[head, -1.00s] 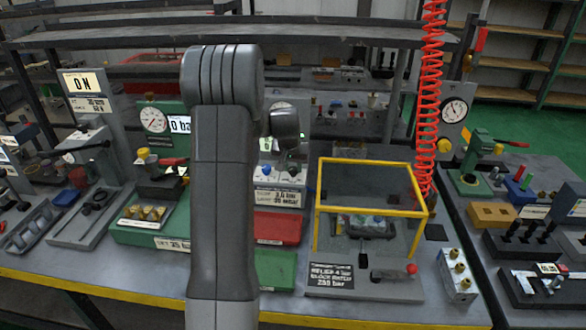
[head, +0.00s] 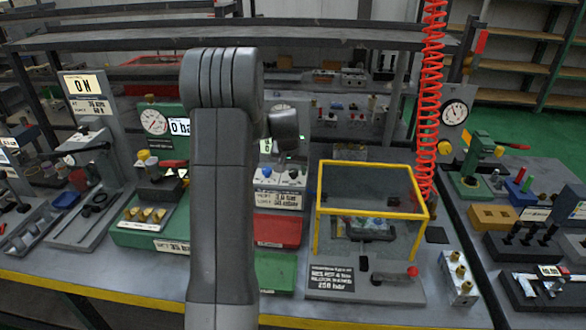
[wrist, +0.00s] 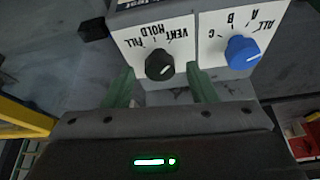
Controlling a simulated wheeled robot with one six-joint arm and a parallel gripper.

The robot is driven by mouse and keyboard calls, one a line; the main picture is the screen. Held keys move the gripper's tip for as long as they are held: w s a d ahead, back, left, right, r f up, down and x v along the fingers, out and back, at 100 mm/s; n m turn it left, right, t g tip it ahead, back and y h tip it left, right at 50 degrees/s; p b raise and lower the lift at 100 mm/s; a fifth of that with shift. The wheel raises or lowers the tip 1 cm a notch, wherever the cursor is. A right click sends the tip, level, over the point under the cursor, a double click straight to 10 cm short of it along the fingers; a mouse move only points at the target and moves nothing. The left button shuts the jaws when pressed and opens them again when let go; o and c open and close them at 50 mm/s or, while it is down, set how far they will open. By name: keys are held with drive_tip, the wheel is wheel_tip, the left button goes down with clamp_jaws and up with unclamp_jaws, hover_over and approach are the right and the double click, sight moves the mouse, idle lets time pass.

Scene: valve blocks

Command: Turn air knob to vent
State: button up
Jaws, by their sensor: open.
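The black air knob (wrist: 159,65) shows in the wrist view on a white panel marked FILL, HOLD and VENT. The lettering appears upside down. Its exact pointer direction is hard to tell. My gripper (wrist: 162,84) is open, with one green finger to each side of the knob's near edge; I cannot tell whether they touch it. A blue knob (wrist: 242,52) marked ALL, A, B, C sits to the right on a neighbouring panel. In the head view the white knob panel (head: 279,180) stands just right of my arm, and my fingers are not clear there.
A yellow-framed clear box (head: 372,165) stands right of the knob panel. A red tray (head: 279,230) and a green tray (head: 275,270) lie in front. A red coiled hose (head: 429,100) hangs at the right. A gauge (head: 153,121) stands at the left.

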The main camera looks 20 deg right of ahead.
drive_tip(key=b+v, duration=0.1)
drive_tip(key=v, duration=1.2)
drive_tip(key=shift+s+r, duration=0.15)
drive_tip(key=shift+r, duration=0.15)
drive_tip(key=shift+f, duration=0.1)
drive_tip(key=p+x, duration=0.1)
drive_tip(key=x, duration=1.2)
drive_tip(key=shift+f, duration=0.25)
